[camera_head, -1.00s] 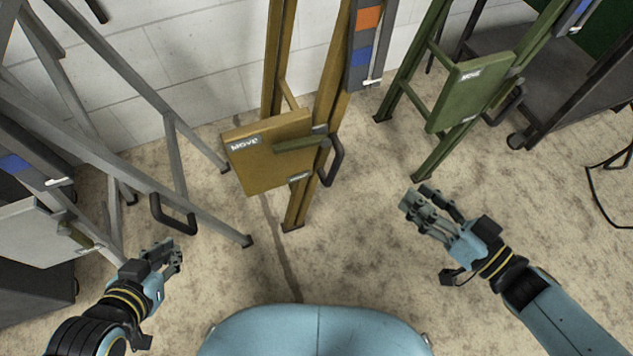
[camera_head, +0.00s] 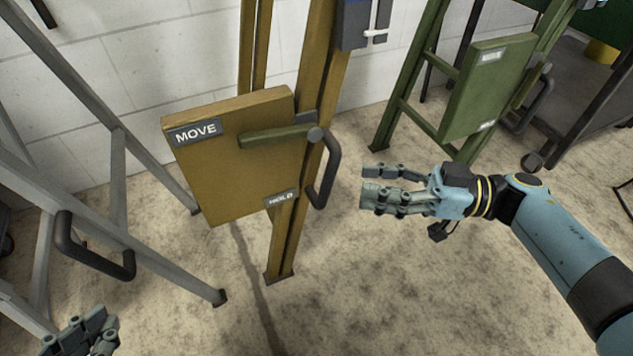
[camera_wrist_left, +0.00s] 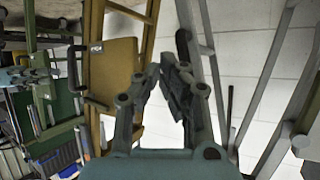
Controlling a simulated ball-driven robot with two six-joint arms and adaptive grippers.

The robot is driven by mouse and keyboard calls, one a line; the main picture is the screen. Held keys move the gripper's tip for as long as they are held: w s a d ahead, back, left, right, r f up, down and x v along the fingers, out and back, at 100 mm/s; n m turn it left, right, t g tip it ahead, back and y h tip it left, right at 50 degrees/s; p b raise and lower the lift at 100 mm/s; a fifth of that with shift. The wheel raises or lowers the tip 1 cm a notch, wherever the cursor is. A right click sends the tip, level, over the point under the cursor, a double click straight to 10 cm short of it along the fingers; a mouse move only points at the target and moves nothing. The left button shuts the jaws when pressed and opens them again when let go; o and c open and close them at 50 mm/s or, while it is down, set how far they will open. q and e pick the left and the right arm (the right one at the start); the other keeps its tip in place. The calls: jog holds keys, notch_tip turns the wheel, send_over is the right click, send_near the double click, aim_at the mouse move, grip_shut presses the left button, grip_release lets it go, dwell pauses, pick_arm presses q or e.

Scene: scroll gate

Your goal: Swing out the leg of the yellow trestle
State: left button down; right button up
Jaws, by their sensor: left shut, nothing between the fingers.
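The yellow trestle (camera_head: 322,92) stands ahead, by the white wall. Its yellow panel (camera_head: 235,165) has a "MOVE" label, a "HOLD" label and a green lever (camera_head: 272,136) across its upper right. A dark loop handle (camera_head: 328,170) is on the post right of the panel. The yellow trestle also shows in the left wrist view (camera_wrist_left: 116,75). My left gripper (camera_head: 88,332) is at the lower left corner, shut and empty, well apart from the panel; it shows in its wrist view too (camera_wrist_left: 168,72). My right gripper (camera_head: 366,184) is open and empty, right of the handle, not touching it.
A grey trestle (camera_head: 140,240) with a dark handle (camera_head: 95,255) stands at the left. A green trestle (camera_head: 490,85) with its own panel and handle stands at the right, beside a dark cart (camera_head: 575,85). The floor in front is clear.

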aim_at(328, 179)
jog(key=a, duration=0.2)
jog(key=a+b, duration=0.1)
jog(key=a, duration=0.1)
jog(key=w+a+b, duration=0.1)
jog(key=a, duration=0.2)
jog(key=shift+f, duration=0.1)
pick_arm(q)
jog(key=w+d+r+t+h, duration=0.1)
jog(key=w+r+t, duration=0.3)
jog(key=r, duration=0.4)
jog(key=w+r+m+t+h, duration=0.1)
jog(key=w+r+t, duration=0.3)
jog(key=w+r, duration=0.2)
jog(key=shift+w+d+r+m, duration=0.2)
jog(key=shift+d+r+m, duration=0.15)
jog(key=shift+r, duration=0.9)
pick_arm(e)
jog(key=shift+a, duration=0.2)
grip_shut()
